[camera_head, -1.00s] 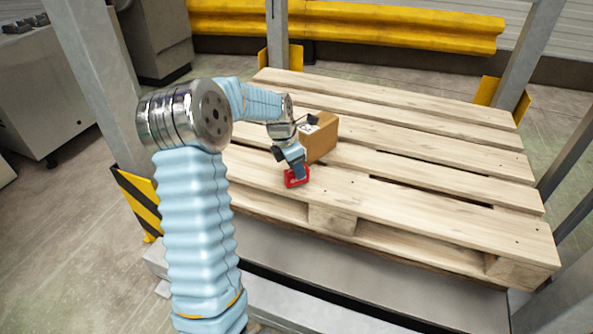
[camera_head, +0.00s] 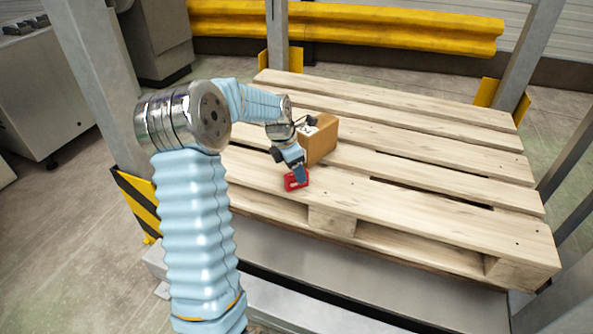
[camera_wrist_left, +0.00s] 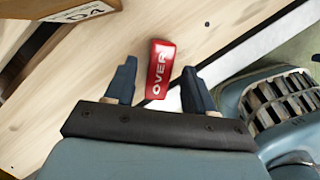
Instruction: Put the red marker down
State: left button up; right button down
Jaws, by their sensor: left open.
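The red marker (camera_head: 296,181) rests on a front slat of the wooden pallet (camera_head: 420,210). In the left wrist view the red marker (camera_wrist_left: 159,70) shows white lettering "OVER" and lies between and a little beyond the fingertips. My left gripper (camera_head: 293,168) is just above the marker. In the left wrist view its two dark blue fingers (camera_wrist_left: 160,80) stand apart, with a gap on each side of the marker. My right gripper does not show in any view.
A cardboard box (camera_head: 320,138) with a label stands on the pallet right behind my left gripper. The pallet's right side is clear. Grey posts (camera_head: 527,55) stand around it, and a yellow barrier (camera_head: 350,24) runs behind.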

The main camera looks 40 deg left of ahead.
pick_arm(q)
jog(key=p+v, duration=0.1)
jog(key=v, duration=1)
jog(key=shift+p, duration=0.3)
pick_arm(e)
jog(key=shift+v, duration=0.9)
pick_arm(q)
jog(key=shift+s, duration=0.1)
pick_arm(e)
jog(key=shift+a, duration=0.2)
